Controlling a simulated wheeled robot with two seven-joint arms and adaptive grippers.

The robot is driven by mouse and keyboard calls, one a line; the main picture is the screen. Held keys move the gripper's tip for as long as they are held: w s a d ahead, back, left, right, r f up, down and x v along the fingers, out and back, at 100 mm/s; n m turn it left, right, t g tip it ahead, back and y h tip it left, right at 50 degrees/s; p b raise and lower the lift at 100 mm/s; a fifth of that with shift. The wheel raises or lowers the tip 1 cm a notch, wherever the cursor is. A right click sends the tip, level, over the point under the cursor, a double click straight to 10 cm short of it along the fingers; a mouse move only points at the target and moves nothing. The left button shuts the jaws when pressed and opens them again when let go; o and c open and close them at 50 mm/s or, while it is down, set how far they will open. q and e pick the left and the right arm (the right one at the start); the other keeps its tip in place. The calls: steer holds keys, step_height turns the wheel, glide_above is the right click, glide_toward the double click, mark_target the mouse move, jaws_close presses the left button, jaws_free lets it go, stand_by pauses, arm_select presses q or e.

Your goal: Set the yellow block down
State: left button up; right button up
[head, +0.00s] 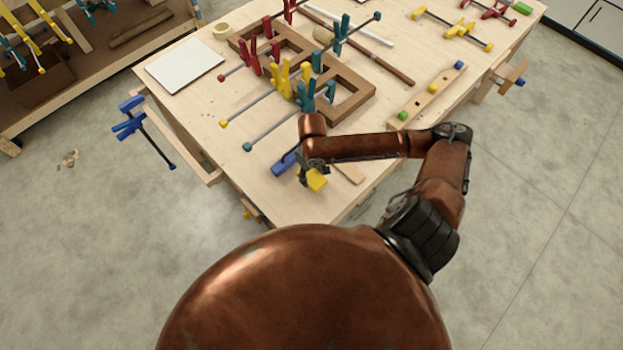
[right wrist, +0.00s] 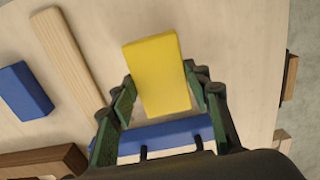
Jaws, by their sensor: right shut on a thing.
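The yellow block (head: 317,180) is in my right gripper (head: 309,177), over the near end of the workbench. In the right wrist view the yellow block (right wrist: 157,72) sits between the two green-dark fingers of my right gripper (right wrist: 159,90), slightly tilted in the picture. The gripper is shut on it. Whether the block's underside touches the bench top cannot be told. My left gripper is not in view.
A blue block (head: 284,163) lies beside the gripper. The right wrist view shows another blue block (right wrist: 24,91) and a pale wooden strip (right wrist: 72,58). Clamps and a brown wooden frame (head: 352,105) lie farther back on the workbench (head: 190,105). The bench edge is close.

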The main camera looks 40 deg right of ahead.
mark_target(312, 177)
steer(key=shift+f, duration=1.55)
steer(key=o, duration=1.3)
steer(key=shift+f, duration=0.1)
step_height(312, 177, up, 12)
steer(key=shift+r+p, duration=0.1)
steer(key=shift+p, duration=0.2)
